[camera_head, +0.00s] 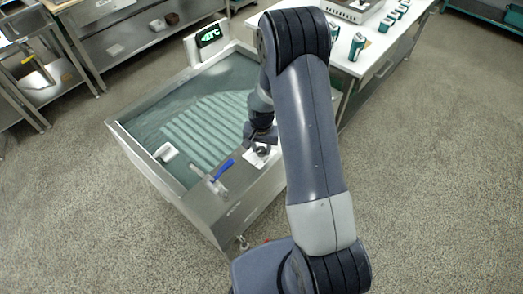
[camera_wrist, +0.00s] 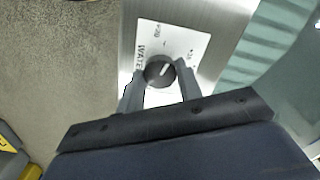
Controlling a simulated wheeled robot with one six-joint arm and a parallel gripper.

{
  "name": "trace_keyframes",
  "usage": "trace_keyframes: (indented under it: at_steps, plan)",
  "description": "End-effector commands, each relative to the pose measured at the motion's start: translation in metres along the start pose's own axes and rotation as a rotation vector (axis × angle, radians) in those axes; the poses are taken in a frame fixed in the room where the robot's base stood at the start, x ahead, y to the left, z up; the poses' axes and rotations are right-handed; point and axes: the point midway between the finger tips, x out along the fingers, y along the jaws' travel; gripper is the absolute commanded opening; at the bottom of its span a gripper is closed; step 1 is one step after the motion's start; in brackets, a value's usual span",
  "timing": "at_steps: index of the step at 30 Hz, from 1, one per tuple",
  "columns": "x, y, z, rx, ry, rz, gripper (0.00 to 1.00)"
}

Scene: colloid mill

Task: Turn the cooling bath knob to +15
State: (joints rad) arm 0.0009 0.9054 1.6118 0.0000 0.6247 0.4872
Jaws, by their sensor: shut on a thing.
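The cooling bath (camera_head: 125,130) is a steel tank of greenish water in the head view. Its black knob (camera_wrist: 158,70) sits on a white dial plate (camera_wrist: 190,42) printed with "WATER" and small scale marks too blurred to read. The knob's white pointer line tilts up and right in the wrist view. My gripper (camera_wrist: 159,80) is shut on the knob, one finger on each side. In the head view my gripper (camera_head: 262,135) is over the bath's front panel, partly hiding the knob. A display (camera_head: 209,36) behind the bath shows green digits ending in °C, seemingly a 4.
A blue-handled valve (camera_head: 223,169) stands on the bath's front ledge, left of my gripper. A white block (camera_head: 166,151) is at the tank's left side. Steel benches (camera_head: 140,35) stand behind; open floor surrounds the bath.

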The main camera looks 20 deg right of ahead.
Motion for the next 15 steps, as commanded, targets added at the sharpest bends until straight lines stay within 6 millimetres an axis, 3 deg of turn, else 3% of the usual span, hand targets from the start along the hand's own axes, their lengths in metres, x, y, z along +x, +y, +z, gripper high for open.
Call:
trace_keyframes:
  at_steps: [15]
  plan:
    - [0.0025,-0.0001,-0.0001,0.475,0.001,-0.001,0.11]
